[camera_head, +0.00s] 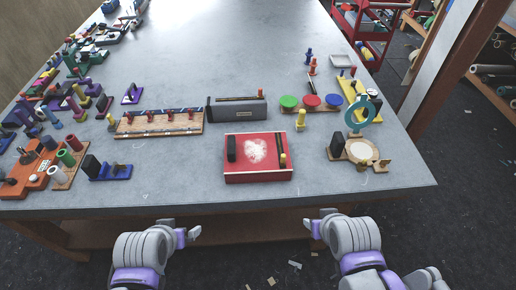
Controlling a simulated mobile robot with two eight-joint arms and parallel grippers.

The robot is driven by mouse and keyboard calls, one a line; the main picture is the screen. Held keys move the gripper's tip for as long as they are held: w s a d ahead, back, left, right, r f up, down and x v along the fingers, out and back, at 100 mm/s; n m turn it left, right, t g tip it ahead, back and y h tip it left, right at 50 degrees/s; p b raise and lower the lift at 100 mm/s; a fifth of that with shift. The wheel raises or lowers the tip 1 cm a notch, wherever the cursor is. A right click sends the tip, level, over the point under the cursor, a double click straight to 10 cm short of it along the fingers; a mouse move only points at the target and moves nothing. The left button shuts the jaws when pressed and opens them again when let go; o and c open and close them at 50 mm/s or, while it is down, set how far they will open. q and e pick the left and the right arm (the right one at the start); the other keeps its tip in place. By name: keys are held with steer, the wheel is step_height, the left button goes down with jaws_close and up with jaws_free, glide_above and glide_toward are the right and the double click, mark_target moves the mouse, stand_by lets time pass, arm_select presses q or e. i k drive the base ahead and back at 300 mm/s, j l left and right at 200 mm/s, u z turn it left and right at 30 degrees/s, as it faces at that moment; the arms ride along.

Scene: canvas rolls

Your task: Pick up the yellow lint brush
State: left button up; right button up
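A red tray (258,176) with a white fuzzy patch (254,150) on its surface sits near the table's front edge. A small yellow piece (283,159) with a dark upright part stands at the tray's right side; it may be the yellow lint brush, but it is too small to be sure. Another small yellow object (300,120) stands behind the tray. My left gripper (194,234) and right gripper (309,228) are both in front of the table edge, apart from the tray. Neither is seen holding anything; their finger gaps are unclear.
A black block (232,149) stands on the tray's left side. A grey box (237,111) and a wooden rack (160,123) stand behind it. A round wooden stand with a teal ring (359,113) is at right. Many small objects crowd the left; the table's back middle is clear.

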mark_target(300, 125)
steer(key=i+l+u, duration=0.25)
steer(key=i, duration=0.2)
steer(key=i+l+u, duration=0.2)
steer(key=i+l, duration=0.15)
